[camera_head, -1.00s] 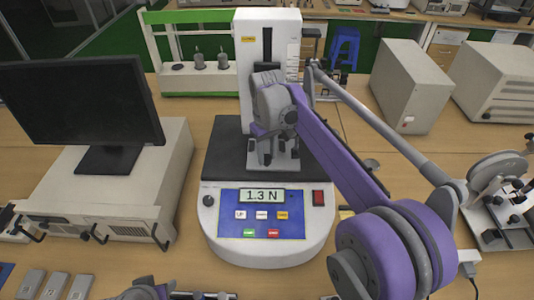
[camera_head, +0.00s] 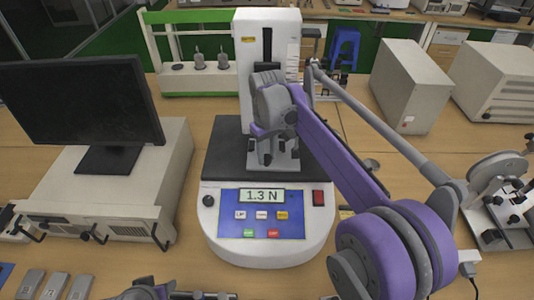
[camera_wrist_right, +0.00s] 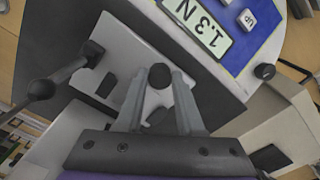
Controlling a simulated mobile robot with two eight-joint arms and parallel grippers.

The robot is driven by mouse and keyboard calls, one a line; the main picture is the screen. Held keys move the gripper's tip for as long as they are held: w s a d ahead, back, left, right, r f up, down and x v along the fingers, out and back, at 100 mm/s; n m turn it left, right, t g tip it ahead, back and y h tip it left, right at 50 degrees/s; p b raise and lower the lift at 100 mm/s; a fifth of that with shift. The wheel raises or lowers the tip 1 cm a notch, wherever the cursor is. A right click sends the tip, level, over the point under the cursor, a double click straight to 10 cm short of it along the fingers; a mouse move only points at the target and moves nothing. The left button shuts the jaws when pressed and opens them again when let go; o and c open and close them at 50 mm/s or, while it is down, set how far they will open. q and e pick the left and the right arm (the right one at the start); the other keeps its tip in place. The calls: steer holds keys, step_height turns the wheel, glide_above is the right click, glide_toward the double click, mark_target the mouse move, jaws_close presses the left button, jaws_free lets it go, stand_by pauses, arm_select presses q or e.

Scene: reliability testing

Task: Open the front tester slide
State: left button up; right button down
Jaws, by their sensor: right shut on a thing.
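The tester (camera_head: 262,252) stands upright in the middle of the table in the head view, with a white column, a dark bed and a blue panel reading 1.3 N. A small grey metal slide fixture (camera_head: 285,160) sits on its bed in front of the column. My right gripper (camera_head: 265,148) reaches down to this fixture and partly hides it. In the wrist view, the right gripper (camera_wrist_right: 159,78) is shut on a round black knob (camera_wrist_right: 160,77) of the light metal slide (camera_wrist_right: 116,62). Part of my left gripper (camera_head: 145,290) shows at the bottom edge; its fingers are unclear.
A monitor (camera_head: 80,105) and a light box (camera_head: 165,165) stand to the left. A white box (camera_head: 408,85) stands at the right rear, and a green-and-white rack (camera_head: 195,85) behind the tester. A black lever knob (camera_wrist_right: 40,89) lies beside the slide.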

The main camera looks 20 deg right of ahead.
steer(key=shift+s, duration=0.1)
stand_by(0.4)
steer(key=s, duration=0.2)
steer(key=s+a, duration=0.1)
steer(key=s, duration=0.2)
steer(key=s+a+b, duration=0.1)
steer(key=s, duration=0.2)
steer(key=shift+s+a, duration=0.1)
steer(key=shift+a, duration=0.1)
steer(key=c, duration=0.5)
jaws_free()
step_height(320, 180, up, 11)
steer(key=shift+f+p, duration=0.1)
steer(key=shift+p, duration=0.35)
